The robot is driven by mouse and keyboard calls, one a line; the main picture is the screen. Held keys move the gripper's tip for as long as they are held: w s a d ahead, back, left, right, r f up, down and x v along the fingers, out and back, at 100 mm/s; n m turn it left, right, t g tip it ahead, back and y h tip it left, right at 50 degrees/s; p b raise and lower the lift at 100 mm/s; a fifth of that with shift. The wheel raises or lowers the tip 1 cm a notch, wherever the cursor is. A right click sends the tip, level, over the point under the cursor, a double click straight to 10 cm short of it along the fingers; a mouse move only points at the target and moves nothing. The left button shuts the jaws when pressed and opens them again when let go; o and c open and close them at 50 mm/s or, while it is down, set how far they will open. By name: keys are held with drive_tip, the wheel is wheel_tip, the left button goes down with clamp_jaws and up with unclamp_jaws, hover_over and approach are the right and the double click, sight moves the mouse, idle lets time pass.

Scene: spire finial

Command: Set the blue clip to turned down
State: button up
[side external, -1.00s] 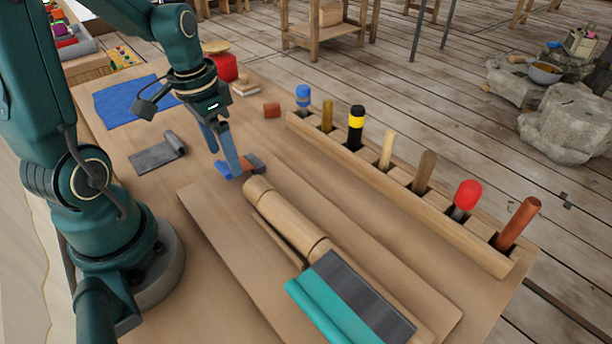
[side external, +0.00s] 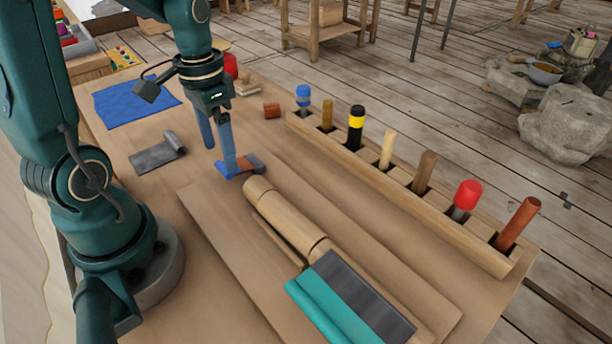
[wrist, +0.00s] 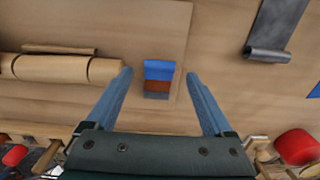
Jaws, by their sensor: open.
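In the wrist view the blue clip (wrist: 158,69) is a flat blue band bordering a red-brown strip (wrist: 158,84) and a dark grey strip (wrist: 157,95). My gripper (side external: 218,158) points down with its two blue-grey fingers spread. In the wrist view my gripper (wrist: 160,73) has one finger on each side of the clip, with gaps between. Nothing is held. In the side view a finger partly covers the clip, and how its flap sits is unclear.
The wooden roll (side external: 285,215) lies on a board close to the clip. A rack (side external: 400,195) of upright pegs runs along the right. A grey rolled strip (side external: 160,153) and a blue cloth (side external: 135,101) lie left.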

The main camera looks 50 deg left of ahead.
sight(222, 167)
drive_tip(key=shift+f, duration=1.9)
clamp_jaws()
drive_tip(key=shift+s+f+t, duration=0.15)
drive_tip(key=shift+f+t, duration=0.15)
drive_tip(key=shift+t, duration=0.4)
unclamp_jaws()
drive_tip(key=shift+r, duration=0.1)
drive_tip(key=shift+s+r, duration=0.15)
drive_tip(key=shift+r, duration=1.1)
drive_tip(key=shift+s+r, duration=0.15)
drive_tip(key=shift+r, duration=1.05)
